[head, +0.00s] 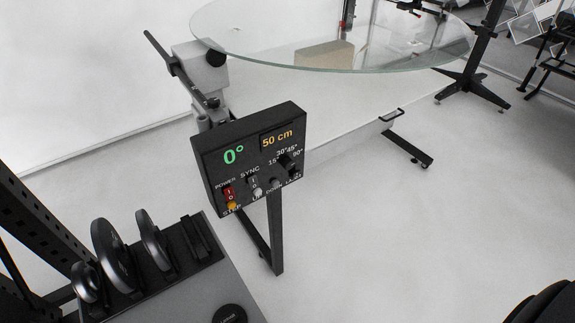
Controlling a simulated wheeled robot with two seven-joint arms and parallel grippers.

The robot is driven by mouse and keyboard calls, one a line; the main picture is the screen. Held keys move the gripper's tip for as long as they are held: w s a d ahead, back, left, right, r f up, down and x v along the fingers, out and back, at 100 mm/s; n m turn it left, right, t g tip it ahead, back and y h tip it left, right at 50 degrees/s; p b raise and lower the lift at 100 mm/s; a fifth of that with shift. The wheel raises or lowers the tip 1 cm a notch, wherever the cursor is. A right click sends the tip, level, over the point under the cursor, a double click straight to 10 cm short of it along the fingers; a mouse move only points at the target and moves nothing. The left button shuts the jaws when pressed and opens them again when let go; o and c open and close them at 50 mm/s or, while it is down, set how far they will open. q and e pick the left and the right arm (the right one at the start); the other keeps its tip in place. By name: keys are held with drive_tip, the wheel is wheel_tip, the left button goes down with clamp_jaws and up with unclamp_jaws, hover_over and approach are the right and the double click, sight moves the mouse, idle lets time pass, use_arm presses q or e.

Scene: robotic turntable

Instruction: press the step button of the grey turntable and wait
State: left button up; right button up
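The turntable has a round glass top (285,52) at the upper middle in the head view. Its black control box (213,173) is tilted and stands on a dark post in front of it. The box shows a green 0° and an orange 50 cm. The step button (233,206) is a small orange-yellow button at the lower left of the box, just below the red power switch (228,192). Nothing touches the button. Neither of my grippers is in view.
A black rack with several dark round discs (113,253) stands at the lower left, beside a grey surface (188,297). A dark rounded object (547,302) cuts into the lower right corner. Black stand legs (472,88) are at the upper right. The pale floor between is clear.

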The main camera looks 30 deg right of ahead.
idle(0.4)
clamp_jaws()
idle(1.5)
